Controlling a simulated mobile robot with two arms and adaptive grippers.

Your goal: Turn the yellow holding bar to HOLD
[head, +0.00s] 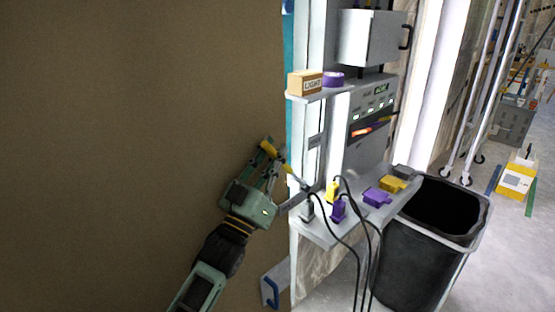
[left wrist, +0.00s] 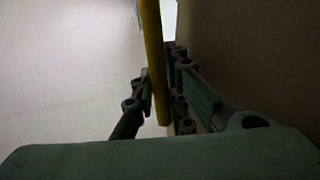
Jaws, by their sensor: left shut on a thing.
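The yellow holding bar (head: 268,148) shows in the head view at the right edge of the large brown panel (head: 130,130), slanting down to the right with a grey end. My left gripper (head: 275,158) is shut on the bar, its fingers hiding part of it. In the left wrist view the yellow bar (left wrist: 152,50) runs between the two fingers of my left gripper (left wrist: 162,92), close beside the brown panel (left wrist: 245,50). Small label plates (head: 317,141) sit on the white post, their text too small to read. My right gripper is not in view.
A grey shelf (head: 330,232) with yellow and purple plugs and black cables stands right of the bar. A higher shelf holds a LIGHT box (head: 305,83) and purple tape (head: 333,79). A black bin (head: 425,245) stands at right, with open floor beyond.

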